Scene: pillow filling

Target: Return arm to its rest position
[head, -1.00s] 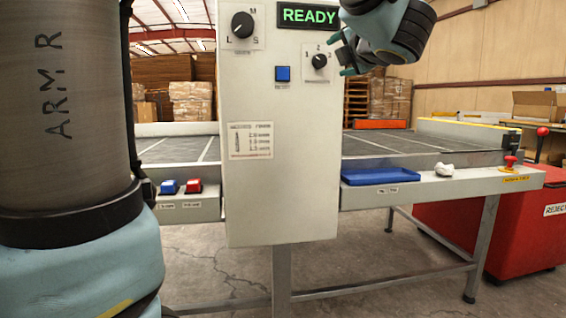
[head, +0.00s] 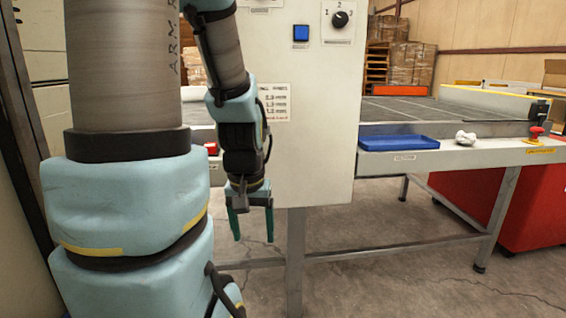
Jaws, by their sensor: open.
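My gripper (head: 254,226) hangs with its two green fingers pointing down, spread apart with nothing between them. It is in front of the lower part of the white control panel (head: 318,160), near the panel's bottom left. My arm's near links fill the left side of the head view and hide the left part of the bench.
On the panel are a blue button (head: 300,33) and a black dial (head: 340,19). A blue tray (head: 398,143), a crumpled white piece (head: 465,138) and a red knob (head: 536,131) are on the bench ledge to the right. A red bin (head: 540,205) stands at the far right.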

